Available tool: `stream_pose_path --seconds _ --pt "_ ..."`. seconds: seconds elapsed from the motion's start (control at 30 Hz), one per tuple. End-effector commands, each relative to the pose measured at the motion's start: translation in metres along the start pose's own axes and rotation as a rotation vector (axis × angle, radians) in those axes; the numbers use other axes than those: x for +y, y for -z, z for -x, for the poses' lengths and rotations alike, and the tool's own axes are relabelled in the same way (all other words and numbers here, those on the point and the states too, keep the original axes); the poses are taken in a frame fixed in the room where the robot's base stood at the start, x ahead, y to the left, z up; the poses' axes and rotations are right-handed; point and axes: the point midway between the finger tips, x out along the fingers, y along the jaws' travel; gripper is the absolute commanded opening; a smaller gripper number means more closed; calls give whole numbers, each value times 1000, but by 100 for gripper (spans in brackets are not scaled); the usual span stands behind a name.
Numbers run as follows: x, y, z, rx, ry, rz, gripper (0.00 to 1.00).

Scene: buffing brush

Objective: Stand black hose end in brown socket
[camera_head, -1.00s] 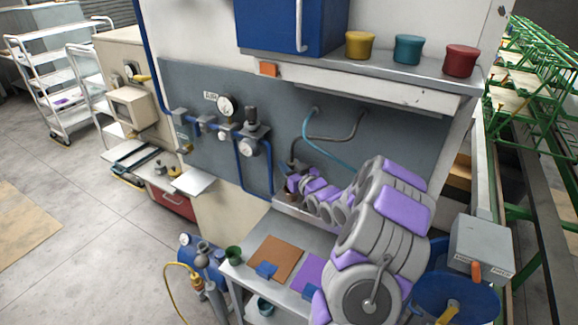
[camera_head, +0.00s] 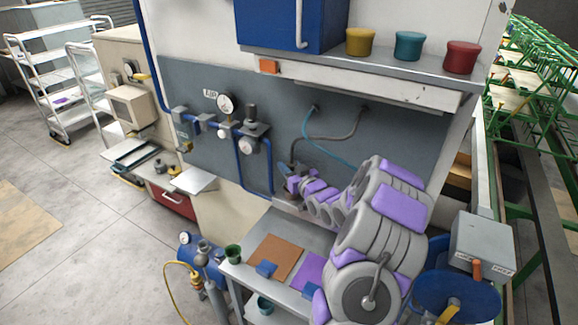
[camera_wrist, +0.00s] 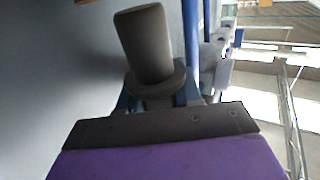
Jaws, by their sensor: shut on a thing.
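A black hose end (camera_wrist: 143,45) rises from between my gripper's jaws in the wrist view, a dark cylinder with a round flange, slightly tilted in the picture. My gripper (camera_wrist: 160,100) is shut on it near the flange. In the head view, my gripper (camera_head: 291,182) is in front of the grey wall panel, and the dark hose (camera_head: 335,138) curves from the wall down to the hose end (camera_head: 290,167). I cannot make out a brown socket in either view; my arm covers part of the ledge below.
A teal hose (camera_head: 318,145) hangs from the panel behind my arm. Blue pipes with gauges (camera_head: 226,104) run left of my gripper. Below are a bench with a brown mat (camera_head: 276,256) and a green cup (camera_head: 233,253). Three coloured pots, the middle one teal (camera_head: 408,47), stand on a shelf above.

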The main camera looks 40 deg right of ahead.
Motion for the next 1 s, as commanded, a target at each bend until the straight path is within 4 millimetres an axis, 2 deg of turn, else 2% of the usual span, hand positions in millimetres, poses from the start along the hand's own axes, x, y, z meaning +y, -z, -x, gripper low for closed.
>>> stream_pose_path --seconds 0.57,1.0 --pt "0 -2 0 -1 -1 0 1" --pt "0 -16 0 -1 -1 -1 1"
